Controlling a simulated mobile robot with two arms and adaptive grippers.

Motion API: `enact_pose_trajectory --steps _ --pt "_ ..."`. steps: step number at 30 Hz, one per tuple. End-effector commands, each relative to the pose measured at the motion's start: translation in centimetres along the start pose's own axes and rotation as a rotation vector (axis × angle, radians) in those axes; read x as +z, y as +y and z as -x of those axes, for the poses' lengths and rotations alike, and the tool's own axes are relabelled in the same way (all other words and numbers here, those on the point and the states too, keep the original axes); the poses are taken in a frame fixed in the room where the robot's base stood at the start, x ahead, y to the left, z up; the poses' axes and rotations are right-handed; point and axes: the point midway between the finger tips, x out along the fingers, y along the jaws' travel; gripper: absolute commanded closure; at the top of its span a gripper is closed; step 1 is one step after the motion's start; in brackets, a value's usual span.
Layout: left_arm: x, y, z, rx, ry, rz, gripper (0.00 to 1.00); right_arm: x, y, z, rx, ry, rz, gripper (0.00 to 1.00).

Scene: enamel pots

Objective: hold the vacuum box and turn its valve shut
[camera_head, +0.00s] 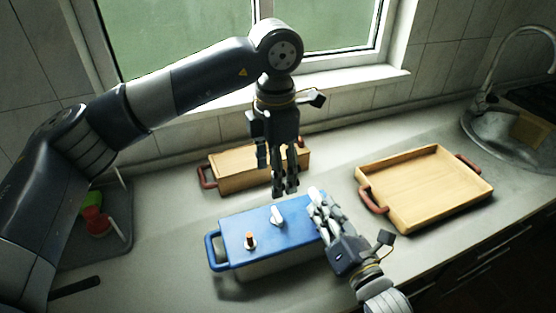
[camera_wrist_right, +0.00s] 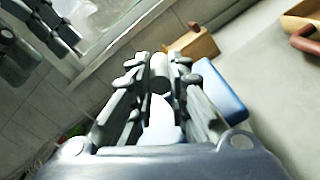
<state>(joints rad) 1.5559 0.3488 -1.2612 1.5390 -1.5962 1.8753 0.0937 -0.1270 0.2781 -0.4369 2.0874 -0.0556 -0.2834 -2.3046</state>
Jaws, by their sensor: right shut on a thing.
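The vacuum box (camera_head: 255,262) has a blue lid and stands on the counter, with a blue handle (camera_head: 213,252) at its left end. My right gripper (camera_head: 318,200) is shut at the box's right end and hides that end. In the right wrist view its fingers (camera_wrist_right: 160,90) are close together, with blue (camera_wrist_right: 222,92) beside them; the gripped part is hidden, seemingly the box's right handle. My left gripper (camera_head: 285,190) points down above and behind the valve, apart from it; its finger gap is unclear.
A wooden box (camera_head: 235,170) with red-brown handles stands behind, near the wall under the window. A wooden tray (camera_head: 425,185) lies to the right, before the sink (camera_head: 515,125). A dark tray (camera_head: 115,235) with red and green items is at left. The front counter is mostly clear.

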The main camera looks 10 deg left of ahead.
Motion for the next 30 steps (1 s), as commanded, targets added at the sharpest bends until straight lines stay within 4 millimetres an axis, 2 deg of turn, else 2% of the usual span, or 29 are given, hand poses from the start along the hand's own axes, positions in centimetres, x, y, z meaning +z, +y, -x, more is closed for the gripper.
enact_pose_trajectory --steps 1,3,5,17,23,30 --pt "0.0 0.0 0.0 0.0 0.0 0.0 0.38 0.1 0.0 0.0 0.0 -0.001 0.0 0.8" --pt "0.0 0.0 0.0 0.0 0.0 0.0 0.38 0.1 0.0 0.0 0.0 -0.001 0.0 0.64" --pt "0.0 0.0 0.0 0.0 0.0 0.0 0.38 0.1 0.0 0.0 0.0 -0.001 0.0 0.61" --pt "0.0 0.0 0.0 0.0 0.0 0.0 0.38 0.0 0.0 0.2 0.0 0.0 0.0 0.61" --pt "0.0 0.0 0.0 0.0 0.0 0.0 0.38 -0.1 -0.1 2.4 -0.001 0.002 0.001 0.61" --pt "0.0 0.0 0.0 0.0 0.0 0.0 0.38 -0.1 -0.1 6.6 -0.002 0.004 0.001 0.61"
